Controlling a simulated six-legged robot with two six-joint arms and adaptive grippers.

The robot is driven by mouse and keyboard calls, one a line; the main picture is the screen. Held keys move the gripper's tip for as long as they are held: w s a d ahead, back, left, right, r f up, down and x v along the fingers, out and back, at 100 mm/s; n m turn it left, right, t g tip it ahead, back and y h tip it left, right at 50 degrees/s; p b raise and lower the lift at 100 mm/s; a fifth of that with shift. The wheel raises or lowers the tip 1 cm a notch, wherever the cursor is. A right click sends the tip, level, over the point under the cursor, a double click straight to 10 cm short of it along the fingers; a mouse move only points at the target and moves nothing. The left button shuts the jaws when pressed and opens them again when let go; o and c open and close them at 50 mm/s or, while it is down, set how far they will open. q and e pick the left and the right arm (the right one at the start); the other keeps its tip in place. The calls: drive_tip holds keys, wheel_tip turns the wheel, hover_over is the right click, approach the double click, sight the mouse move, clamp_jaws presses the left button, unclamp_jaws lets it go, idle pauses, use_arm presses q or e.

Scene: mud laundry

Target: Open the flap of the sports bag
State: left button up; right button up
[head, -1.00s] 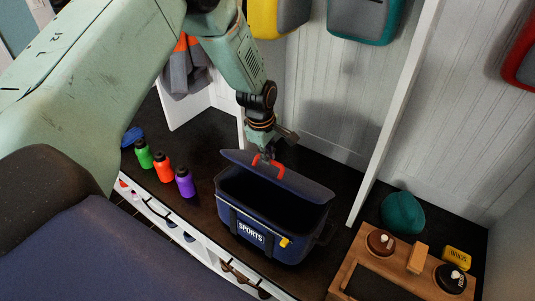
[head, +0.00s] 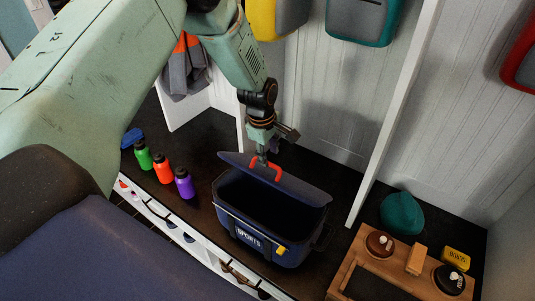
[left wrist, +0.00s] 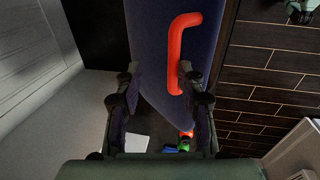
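The navy sports bag (head: 307,232) stands on the dark bench in the head view, with a white SPORTS label and a yellow tag on its front. Its flap (head: 300,187) is raised and tilted back, and the dark inside shows. A red handle (head: 268,170) is on the flap. My left gripper (head: 262,158) is at the flap's upper edge by the handle. In the left wrist view its fingers (left wrist: 160,82) are spread apart, with the flap (left wrist: 160,40) between and beyond them. The right fingertip overlaps the red handle (left wrist: 176,50); contact is unclear. My right gripper is out of view.
Green (head: 143,155), orange (head: 163,169) and purple (head: 184,184) bottles stand left of the bag. A wooden tray (head: 345,270), a teal cap (head: 402,213) and a yellow block (head: 456,258) are at right. A white divider (head: 395,115) rises behind the bag.

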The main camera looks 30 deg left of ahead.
use_arm(q)
wheel_tip(320, 180, up, 7)
drive_tip(key=w+p, duration=0.2)
drive_tip(key=p, duration=0.2)
drive_tip(key=shift+w+r, duration=0.15)
drive_tip(key=shift+w, duration=0.2)
idle(0.3)
drive_tip(key=shift+w+d+p, duration=0.1)
drive_tip(key=shift+p, duration=0.2)
idle(0.3)
wheel_tip(320, 180, up, 12)
drive_tip(key=s, duration=0.2)
drive_tip(key=shift+s+f, duration=0.15)
drive_tip(key=shift+f, duration=0.05)
